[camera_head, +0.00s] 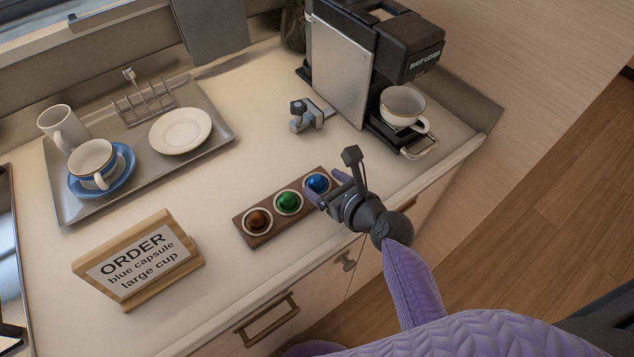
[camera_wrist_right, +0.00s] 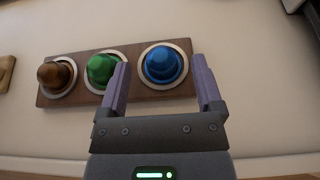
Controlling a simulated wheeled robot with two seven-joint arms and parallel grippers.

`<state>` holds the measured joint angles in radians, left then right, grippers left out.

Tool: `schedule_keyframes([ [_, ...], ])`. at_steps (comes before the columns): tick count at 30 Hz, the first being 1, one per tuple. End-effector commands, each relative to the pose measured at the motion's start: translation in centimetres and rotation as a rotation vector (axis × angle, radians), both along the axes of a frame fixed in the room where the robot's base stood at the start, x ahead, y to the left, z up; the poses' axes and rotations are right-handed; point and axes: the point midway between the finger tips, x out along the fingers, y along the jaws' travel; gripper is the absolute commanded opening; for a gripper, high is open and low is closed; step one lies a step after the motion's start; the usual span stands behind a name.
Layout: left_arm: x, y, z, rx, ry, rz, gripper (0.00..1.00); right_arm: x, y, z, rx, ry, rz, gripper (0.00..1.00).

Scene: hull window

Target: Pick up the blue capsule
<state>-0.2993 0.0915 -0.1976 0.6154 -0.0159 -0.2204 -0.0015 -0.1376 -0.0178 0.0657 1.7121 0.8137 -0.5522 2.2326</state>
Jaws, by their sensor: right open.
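The blue capsule (camera_head: 317,183) sits in the right-hand ring of a dark wooden holder (camera_head: 270,232) on the counter. A green capsule (camera_head: 288,201) and a brown capsule (camera_head: 258,220) sit in the other rings. In the right wrist view the blue capsule (camera_wrist_right: 164,64) is just beyond and between the fingertips. My right gripper (camera_wrist_right: 160,80) is open and empty, with its left finger close to the green capsule (camera_wrist_right: 103,68). In the head view my right gripper (camera_head: 325,190) is at the holder's right end. My left gripper is not in view.
A coffee machine (camera_head: 340,70) with a cup (camera_head: 402,106) stands at the back right. A small metal tool (camera_head: 307,115) lies behind the holder. A tray (camera_head: 75,210) with cups and a plate is at the left. An order sign (camera_head: 138,262) reads "blue capsule, large cup".

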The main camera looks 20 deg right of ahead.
Motion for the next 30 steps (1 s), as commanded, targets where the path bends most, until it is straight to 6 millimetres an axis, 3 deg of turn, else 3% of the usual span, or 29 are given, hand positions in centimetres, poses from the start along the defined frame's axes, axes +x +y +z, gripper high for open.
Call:
schedule_keyframes([
  [4, -0.1, 0.0, -1.4, 0.0, 0.003, 0.0, 0.59, 2.3, 0.8, -1.3, 0.0, 0.001, 0.002, 0.84],
  [12, -0.1, 0.0, -1.2, 0.0, 0.003, 0.0, 0.59, 2.7, 1.0, -1.2, -0.003, 0.001, 0.002, 0.82],
  [24, -0.1, 0.0, -1.2, 0.0, 0.003, 0.001, 0.59, 2.7, 1.0, -1.2, -0.003, 0.001, 0.002, 0.0],
  [30, -0.2, 0.0, -1.3, 0.001, 0.004, 0.001, 0.59, 2.7, 1.0, -1.2, -0.003, 0.001, 0.002, 0.0],
])
